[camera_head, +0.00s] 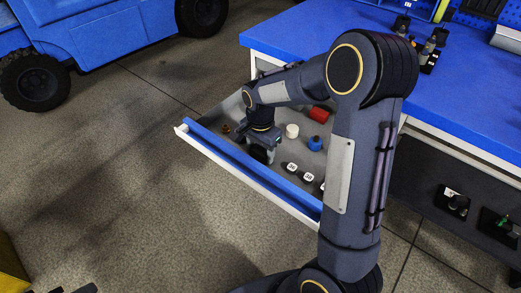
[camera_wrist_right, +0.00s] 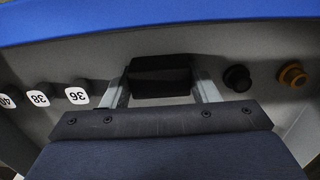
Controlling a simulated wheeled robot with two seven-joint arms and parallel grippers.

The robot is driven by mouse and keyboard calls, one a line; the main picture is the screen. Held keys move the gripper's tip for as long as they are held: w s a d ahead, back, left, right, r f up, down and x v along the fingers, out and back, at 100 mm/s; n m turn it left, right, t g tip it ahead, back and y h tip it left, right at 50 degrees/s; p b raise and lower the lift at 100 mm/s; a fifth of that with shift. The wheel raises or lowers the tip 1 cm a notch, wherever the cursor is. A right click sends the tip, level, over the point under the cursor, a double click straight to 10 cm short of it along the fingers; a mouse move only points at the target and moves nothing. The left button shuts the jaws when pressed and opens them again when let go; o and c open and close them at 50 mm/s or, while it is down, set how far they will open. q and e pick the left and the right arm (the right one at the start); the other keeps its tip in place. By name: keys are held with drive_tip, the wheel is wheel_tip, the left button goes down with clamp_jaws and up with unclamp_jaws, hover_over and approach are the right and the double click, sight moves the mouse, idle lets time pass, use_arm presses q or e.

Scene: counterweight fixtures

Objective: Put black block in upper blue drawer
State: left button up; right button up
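The blue-fronted drawer (camera_head: 250,172) is pulled out from under the blue-topped workbench, with its grey floor showing. My right gripper (camera_head: 259,148) points down inside the drawer, close behind its front wall. The black block (camera_wrist_right: 160,75) sits between the two fingers of my right gripper (camera_wrist_right: 162,88) in the wrist view, with the fingers against its sides. In the head view the block (camera_head: 258,154) is partly hidden by the gripper. Whether it touches the drawer floor is hard to tell. My left gripper is not in view.
In the drawer are numbered weights (camera_head: 307,176), a white cylinder (camera_head: 292,130), a blue piece (camera_head: 315,143), a red cylinder (camera_head: 319,114) and small brass and black knobs (camera_wrist_right: 292,75). The workbench top (camera_head: 300,32) is largely clear at left. A blue vehicle (camera_head: 100,35) stands behind on open floor.

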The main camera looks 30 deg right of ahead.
sight(260, 150)
drive_tip(key=o, duration=0.4)
drive_tip(key=shift+o, duration=0.2)
wheel_tip(260, 150, up, 11)
drive_tip(key=p, duration=0.4)
drive_tip(key=s+r+n+t+y, duration=0.1)
drive_tip(key=s+r+n+y, duration=0.15)
drive_tip(key=s+r, duration=0.35)
drive_tip(key=s+a+n+t, duration=0.2)
drive_tip(key=s+a+n, duration=0.1)
drive_tip(key=s, duration=0.5)
drive_tip(key=s+a+f+n+t+y, duration=0.1)
drive_tip(key=s+a+n+t, duration=0.1)
drive_tip(key=s+n, duration=0.4)
drive_tip(key=s+a, duration=0.1)
drive_tip(key=s, duration=0.1)
drive_tip(key=shift+s+a+t, duration=0.25)
drive_tip(key=shift+s+t, duration=0.05)
drive_tip(key=shift+n, duration=0.25)
